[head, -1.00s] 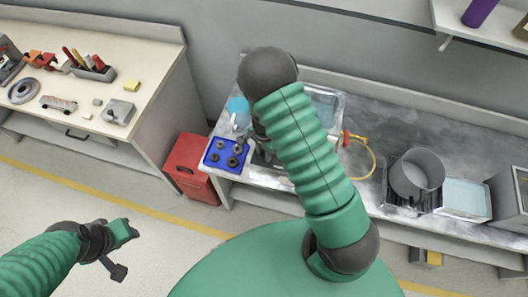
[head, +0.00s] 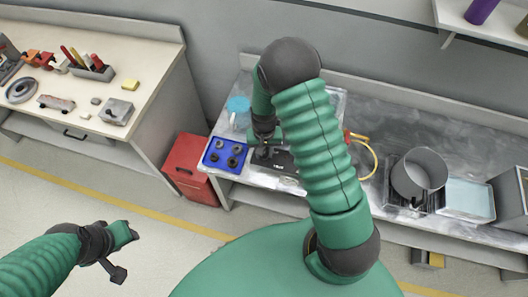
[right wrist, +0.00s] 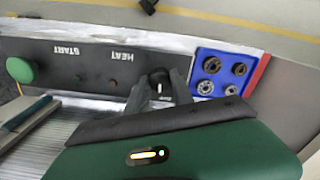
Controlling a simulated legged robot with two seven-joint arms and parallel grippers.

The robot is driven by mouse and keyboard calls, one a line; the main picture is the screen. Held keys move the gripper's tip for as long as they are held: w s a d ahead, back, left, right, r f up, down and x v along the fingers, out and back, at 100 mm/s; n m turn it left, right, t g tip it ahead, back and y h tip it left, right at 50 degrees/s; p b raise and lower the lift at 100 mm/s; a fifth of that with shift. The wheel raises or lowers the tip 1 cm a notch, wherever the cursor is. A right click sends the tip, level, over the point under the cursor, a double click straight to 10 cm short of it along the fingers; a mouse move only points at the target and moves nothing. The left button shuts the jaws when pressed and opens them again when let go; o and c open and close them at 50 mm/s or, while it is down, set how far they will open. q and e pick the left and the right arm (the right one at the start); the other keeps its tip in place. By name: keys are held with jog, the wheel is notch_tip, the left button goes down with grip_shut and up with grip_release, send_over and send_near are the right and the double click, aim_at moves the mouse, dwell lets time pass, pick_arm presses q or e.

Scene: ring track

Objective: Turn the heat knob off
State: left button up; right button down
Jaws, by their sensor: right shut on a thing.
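A dark control panel (right wrist: 85,62) shows in the right wrist view, with START and HEAT lettering upside down. A black round heat knob (right wrist: 160,79) with a pale mark sits at the panel's right part. My right gripper (right wrist: 161,88) is shut on this knob, one finger on each side. In the head view my right gripper (head: 262,151) is at the dark panel (head: 281,163) on the metal bench, small and partly hidden by my arm. My left gripper (head: 125,253) is open and empty over the floor at the left.
A blue tray with several dark rings (head: 225,154) lies beside the panel. A green button (right wrist: 19,70) is at the panel's other end. A light-blue cup (head: 239,112) stands behind the tray. A pot (head: 418,175) stands farther right. A red box (head: 190,167) is on the floor.

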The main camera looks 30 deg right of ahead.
jog(key=shift+w+d+r+n, duration=0.1)
jog(key=shift+w+n, duration=0.05)
jog(key=shift+n, duration=0.5)
jog(key=shift+w+r+n, duration=0.1)
jog(key=shift+w+n, duration=0.05)
jog(key=shift+n, duration=0.5)
jog(key=c, duration=1.4)
grip_release()
jog(key=o, duration=0.3)
jog(key=shift+s+f, duration=0.1)
jog(key=shift+f, duration=0.05)
notch_tip(320, 180, up, 17)
jog(key=b, duration=0.1)
jog(key=shift+f, duration=0.15)
